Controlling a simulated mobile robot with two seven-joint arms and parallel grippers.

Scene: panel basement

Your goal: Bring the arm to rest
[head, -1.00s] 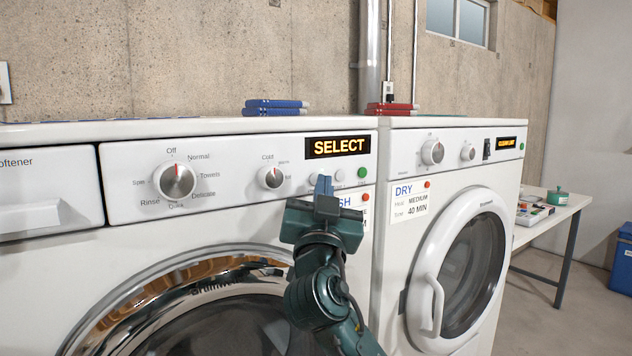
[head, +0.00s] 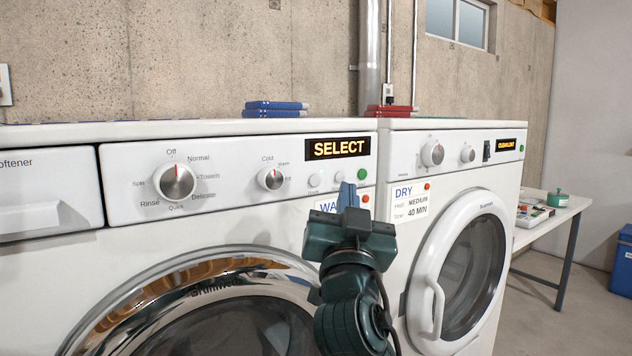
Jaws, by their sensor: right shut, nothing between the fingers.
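My right gripper (head: 347,194) is in front of the washer's (head: 240,222) right side. Its blue fingers are shut, empty and pointing up, just below the row of buttons. It covers part of the white wash card (head: 328,205). I cannot tell whether the fingertips touch the washer front. My left gripper is not in view.
The dryer (head: 400,260) stands right of the washer, with its round door (head: 425,285) closed. The washer display (head: 338,147) reads SELECT. Blue boxes (head: 275,108) and red boxes (head: 390,109) lie on top. A table (head: 540,222) stands at the right, with open floor before it.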

